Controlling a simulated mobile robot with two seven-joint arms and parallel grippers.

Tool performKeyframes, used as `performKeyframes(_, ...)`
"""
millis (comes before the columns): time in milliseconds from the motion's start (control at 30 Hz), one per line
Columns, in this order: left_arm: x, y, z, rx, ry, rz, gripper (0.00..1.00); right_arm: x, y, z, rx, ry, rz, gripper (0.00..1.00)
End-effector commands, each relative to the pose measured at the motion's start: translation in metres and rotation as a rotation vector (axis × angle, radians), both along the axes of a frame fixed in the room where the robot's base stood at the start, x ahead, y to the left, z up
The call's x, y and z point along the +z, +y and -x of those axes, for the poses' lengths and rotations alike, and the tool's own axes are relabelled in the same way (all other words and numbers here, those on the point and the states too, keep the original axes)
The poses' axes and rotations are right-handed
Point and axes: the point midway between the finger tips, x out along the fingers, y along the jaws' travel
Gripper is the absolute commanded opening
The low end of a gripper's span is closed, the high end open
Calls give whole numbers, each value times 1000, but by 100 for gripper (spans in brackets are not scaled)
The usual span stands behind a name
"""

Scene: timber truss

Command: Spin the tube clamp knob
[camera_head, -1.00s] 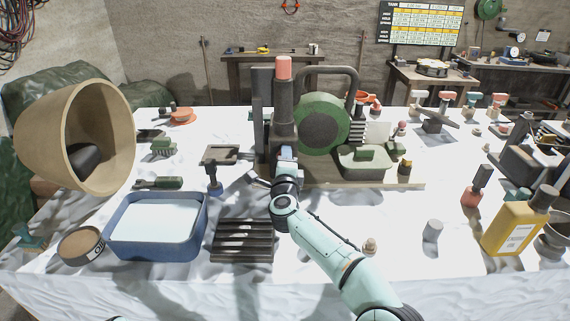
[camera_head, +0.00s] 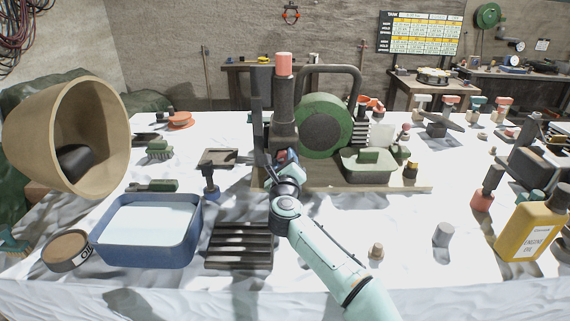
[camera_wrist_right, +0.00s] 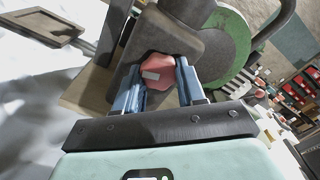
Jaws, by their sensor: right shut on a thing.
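The tube clamp knob (camera_wrist_right: 158,72) is red and faceted, with a small pale mark on its face. It sits on the dark clamp body (camera_wrist_right: 172,38) in the right wrist view. My right gripper (camera_wrist_right: 157,80) is shut on the knob, with one blue finger on each side of it. In the head view my right gripper (camera_head: 282,160) is at the front foot of the dark upright column (camera_head: 284,105) with a red top, and mostly hides the knob. My left gripper is not in view.
A green round machine (camera_head: 325,125) with a handle stands right of the column. A green box (camera_head: 367,166) is beside it. A blue tray (camera_head: 150,250), a slatted dark rack (camera_head: 240,246) and a small upright tool (camera_head: 210,181) lie left of my arm.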

Motion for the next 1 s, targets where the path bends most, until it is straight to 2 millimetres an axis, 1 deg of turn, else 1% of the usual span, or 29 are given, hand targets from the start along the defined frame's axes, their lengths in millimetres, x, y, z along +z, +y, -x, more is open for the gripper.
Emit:
performKeyframes(200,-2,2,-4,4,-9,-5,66,0,0,0,0,0,-32,9)
performKeyframes(567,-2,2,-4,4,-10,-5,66,1,0,0,0,0,-35,9)
performKeyframes(600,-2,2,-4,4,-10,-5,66,1,0,0,-1,-1,-35,46)
performKeyframes(667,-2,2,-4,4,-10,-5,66,1,0,0,-1,-1,-35,65)
performKeyframes(1000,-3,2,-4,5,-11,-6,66,0,0,1,0,0,-34,65)
